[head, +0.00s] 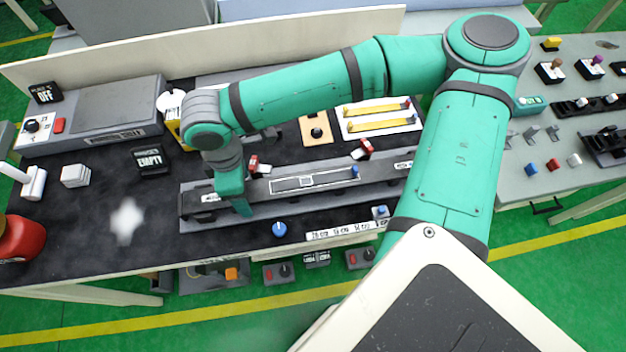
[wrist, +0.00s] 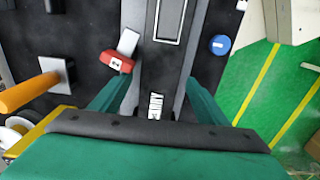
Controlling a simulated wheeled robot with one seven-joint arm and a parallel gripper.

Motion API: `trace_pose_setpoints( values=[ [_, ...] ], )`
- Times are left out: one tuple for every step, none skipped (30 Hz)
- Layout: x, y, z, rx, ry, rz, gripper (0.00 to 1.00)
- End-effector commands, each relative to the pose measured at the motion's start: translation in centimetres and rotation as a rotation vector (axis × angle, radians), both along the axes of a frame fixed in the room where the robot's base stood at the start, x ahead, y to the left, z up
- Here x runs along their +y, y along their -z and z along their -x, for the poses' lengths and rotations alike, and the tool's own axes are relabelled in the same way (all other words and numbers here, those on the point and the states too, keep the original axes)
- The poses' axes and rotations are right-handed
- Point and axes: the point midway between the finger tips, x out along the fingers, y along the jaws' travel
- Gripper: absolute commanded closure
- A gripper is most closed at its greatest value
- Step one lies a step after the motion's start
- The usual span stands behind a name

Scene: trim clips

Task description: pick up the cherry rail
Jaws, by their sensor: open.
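No rail that is clearly cherry-coloured shows. Two yellow rails (head: 376,108) lie on a white board at the back; the farther has a red piece at its right end. My gripper (head: 236,196) is open and points down at the left part of a long grey fixture (head: 325,198). In the wrist view its teal fingers (wrist: 158,90) stand either side of the fixture's dark bar (wrist: 160,68), with a white label between them. I see nothing held. A red clamp (head: 253,164) sits beside the bar; it also shows in the wrist view (wrist: 117,62).
A blue knob (head: 279,229) is in front of the fixture. A second red clamp (head: 363,150) stands farther right. A black EMPTY sign (head: 150,160) and white blocks (head: 75,175) are left. A second table (head: 560,180) with small parts is right. The mat's front left is mostly clear.

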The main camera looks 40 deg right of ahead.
Motion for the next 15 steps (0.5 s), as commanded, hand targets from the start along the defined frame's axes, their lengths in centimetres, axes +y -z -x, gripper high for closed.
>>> trace_pose_setpoints(
  values=[
    [0.01, 0.32, 0.03, 0.001, 0.0, 0.0, 0.31],
    [0.0, 0.42, 0.01, 0.0, 0.0, 0.0, 0.31],
    [-0.01, 0.49, 0.01, 0.0, 0.0, 0.0, 0.31],
    [-0.02, 0.51, 0.0, -0.001, 0.0, 0.001, 0.31],
    [-0.04, 0.51, 0.0, -0.001, 0.001, 0.001, 0.31],
    [-0.04, 0.5, 0.01, -0.001, 0.001, 0.001, 0.31],
    [-0.06, 0.5, 0.0, -0.001, 0.001, 0.001, 0.31],
    [-0.07, 0.49, 0.01, -0.001, 0.001, 0.001, 0.31],
    [-0.07, 0.49, 0.01, -0.001, 0.002, 0.001, 0.34],
    [-0.08, 0.49, 0.02, -0.001, 0.002, 0.001, 0.41],
    [-0.09, 0.49, 0.01, -0.001, 0.002, 0.001, 0.48],
    [-0.1, 0.48, 0.02, -0.001, 0.002, 0.001, 0.58],
    [-0.11, 0.48, 0.02, -0.001, 0.002, 0.001, 0.65],
    [-0.11, 0.48, 0.02, -0.001, 0.003, 0.001, 0.72],
    [-0.12, 0.48, 0.02, -0.001, 0.003, 0.001, 0.81]
  ],
)
